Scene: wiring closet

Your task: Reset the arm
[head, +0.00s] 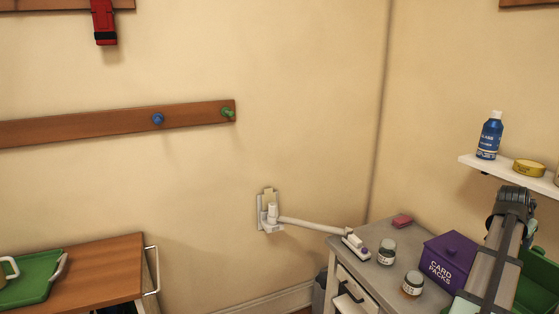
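Part of my own arm (497,250), grey with a dark joint at its upper end, rises from the bottom right in the head view. It stands in front of the grey cabinet's right side and a green bin. My gripper's fingers cannot be made out in this view, so neither their opening nor anything held shows.
A green bin (540,280) and a shelf (510,174) stand right. A wooden cart (110,278) stands left.

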